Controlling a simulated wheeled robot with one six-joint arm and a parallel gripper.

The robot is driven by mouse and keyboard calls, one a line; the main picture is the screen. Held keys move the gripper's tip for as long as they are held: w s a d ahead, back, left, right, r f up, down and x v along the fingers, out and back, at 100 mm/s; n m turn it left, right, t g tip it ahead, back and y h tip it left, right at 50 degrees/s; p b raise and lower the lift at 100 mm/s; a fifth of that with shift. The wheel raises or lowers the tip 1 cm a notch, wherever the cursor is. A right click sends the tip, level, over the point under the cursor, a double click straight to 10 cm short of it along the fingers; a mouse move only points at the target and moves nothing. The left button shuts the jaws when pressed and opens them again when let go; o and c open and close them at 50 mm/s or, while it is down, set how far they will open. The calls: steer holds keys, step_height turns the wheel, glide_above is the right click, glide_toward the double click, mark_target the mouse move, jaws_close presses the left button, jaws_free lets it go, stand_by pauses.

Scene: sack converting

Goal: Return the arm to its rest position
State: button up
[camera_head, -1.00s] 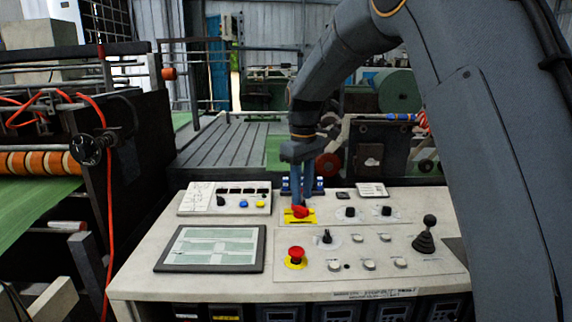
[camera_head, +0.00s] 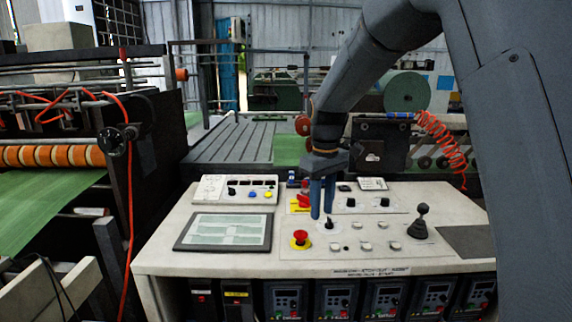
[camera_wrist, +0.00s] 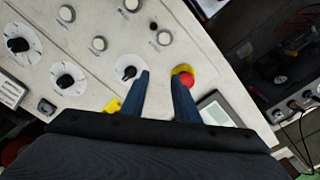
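My gripper (camera_head: 322,212) hangs over the control desk (camera_head: 160,248), fingers pointing down. The wrist view shows its two blue-grey fingers (camera_wrist: 160,78) apart with nothing between them. In the head view it is in front of and right of the red rotary handle (camera_head: 304,201) on a yellow plate (camera_head: 295,207), partly hidden by the fingers. A black selector knob (camera_head: 328,225) lies just beyond the fingertips; it also shows in the wrist view (camera_wrist: 129,72). The fingers look apart from the panel, but the exact height is unclear.
A red emergency button (camera_head: 300,237) sits close by, also beside a fingertip in the wrist view (camera_wrist: 186,81). A joystick (camera_head: 421,222) stands up at the right. A flat screen (camera_head: 228,230) lies at the left. A machine with green film (camera_head: 45,205) is at far left.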

steer(key=s+d+f+m, duration=0.2)
steer(key=s+d+f, duration=0.1)
steer(key=s, duration=0.5)
steer(key=s+d+f+m, duration=0.3)
steer(key=s, duration=0.6)
steer(key=s+d+f+m, duration=0.2)
steer(key=s+d+f, duration=0.1)
steer(key=s, duration=0.5)
steer(key=shift+s+d+f+m+t, duration=0.3)
steer(key=shift+d+f+t, duration=0.1)
steer(key=shift+d, duration=0.15)
